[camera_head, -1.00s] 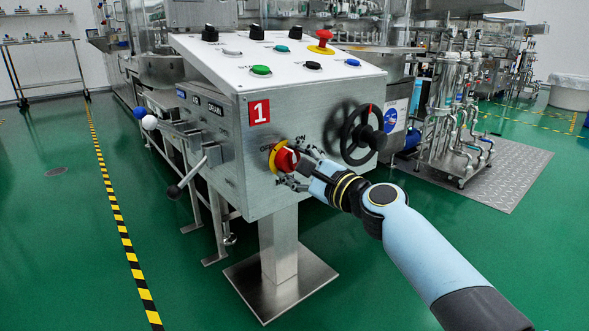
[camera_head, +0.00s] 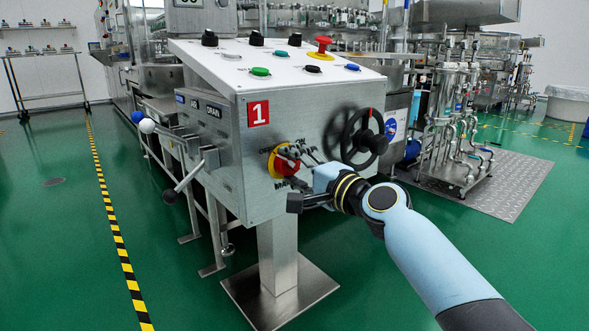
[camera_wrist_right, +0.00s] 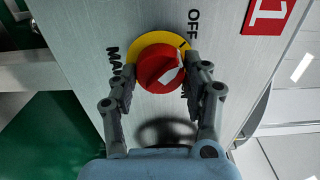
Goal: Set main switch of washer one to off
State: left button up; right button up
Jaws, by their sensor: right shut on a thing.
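Washer one's control box (camera_head: 240,190) carries a red sign with a 1 (camera_head: 258,112). The main switch, a red knob (camera_head: 283,165) on a yellow disc, is on its front face and shows closer in the right wrist view (camera_wrist_right: 155,68). The ON label is mostly hidden by a finger. My right gripper (camera_head: 292,164) is shut on the knob, one finger at each side (camera_wrist_right: 161,74). My left gripper is not in view.
A black handwheel (camera_head: 362,138) sits just right of the switch. A red emergency button (camera_head: 323,45) and several coloured buttons are on top. The green floor (camera_head: 185,290) in front is clear.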

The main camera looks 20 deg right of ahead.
dwell(0.4)
jog(key=o, duration=1.2)
jog(key=v, duration=1.2)
